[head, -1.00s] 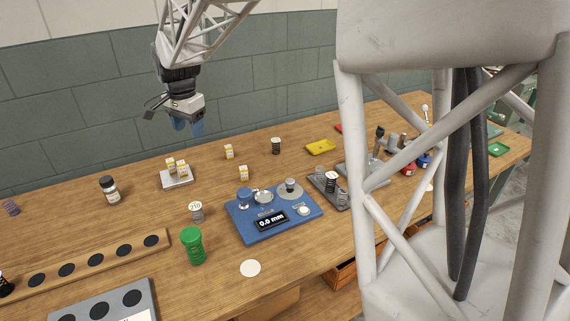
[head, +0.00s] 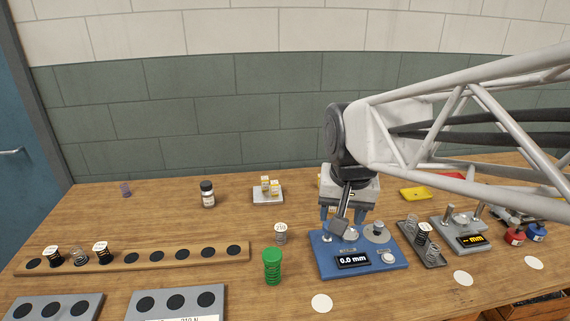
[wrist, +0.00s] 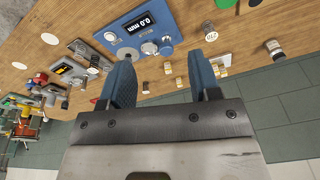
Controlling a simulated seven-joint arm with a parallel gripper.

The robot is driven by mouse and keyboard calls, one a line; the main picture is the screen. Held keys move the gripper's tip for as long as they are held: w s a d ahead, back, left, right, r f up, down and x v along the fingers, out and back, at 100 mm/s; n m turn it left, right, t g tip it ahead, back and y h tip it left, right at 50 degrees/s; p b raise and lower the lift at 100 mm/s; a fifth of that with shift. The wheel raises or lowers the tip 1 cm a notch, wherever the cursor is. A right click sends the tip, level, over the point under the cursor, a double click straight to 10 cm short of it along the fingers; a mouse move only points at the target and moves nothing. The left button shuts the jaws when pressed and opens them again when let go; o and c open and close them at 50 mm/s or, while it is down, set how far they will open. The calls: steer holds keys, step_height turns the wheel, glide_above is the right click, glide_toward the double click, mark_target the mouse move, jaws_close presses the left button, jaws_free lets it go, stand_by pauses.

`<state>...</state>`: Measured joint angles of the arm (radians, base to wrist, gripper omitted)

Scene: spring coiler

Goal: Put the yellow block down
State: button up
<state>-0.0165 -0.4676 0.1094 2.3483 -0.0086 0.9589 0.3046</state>
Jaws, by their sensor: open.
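Several small yellow-and-white blocks are in view. Two of them (head: 265,183) sit on a small pale tray (head: 268,197) at the back of the bench. Two more stand on bare wood in the wrist view, one (wrist: 168,68) and another (wrist: 179,82), both seen through the gap between my fingers. In the head view my gripper (head: 340,213) mostly hides that spot, and only a bit of yellow shows at its left edge. My gripper is open with its blue fingers apart, pointing down behind the blue gauge (head: 325,262). I see no block held between the fingers.
A dark-capped bottle (head: 208,194) stands farther left. A grey tray of springs (head: 433,258) and a yellow tray (head: 415,193) lie right. The back-left bench is mostly clear.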

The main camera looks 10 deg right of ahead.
steer(key=s+f+n, duration=0.3)
steer(key=s, duration=0.7)
steer(key=shift+s+d+f, duration=0.2)
steer(key=shift+d+f, duration=0.15)
steer(key=shift+d, duration=0.1)
steer(key=shift+o, duration=0.4)
steer(key=shift+w, duration=0.1)
steer(key=w+d+f+n, duration=0.15)
steer(key=w+n, duration=0.25)
steer(key=w, duration=0.8)
steer(key=w+d+n, duration=0.2)
steer(key=w+n, duration=0.1)
steer(key=w, duration=0.8)
steer(key=w+d+f+n, duration=0.2)
steer(key=w+f, duration=0.3)
steer(key=w, duration=0.2)
steer(key=w+d+f+n+g, duration=0.1)
steer(key=w+d+f+n, duration=0.1)
steer(key=w+f, duration=0.3)
steer(key=w+d+f+n+g, duration=0.1)
steer(key=w+d+f+n, duration=0.2)
steer(key=w, duration=0.8)
step_height(320, 180, down, 2)
steer(key=shift+w+d+n, duration=0.1)
steer(key=shift+w+n, duration=0.05)
steer(key=shift+n, duration=0.55)
steer(key=shift+w+d+f, duration=0.15)
steer(key=shift+w+f, duration=0.1)
steer(key=shift+f, duration=0.05)
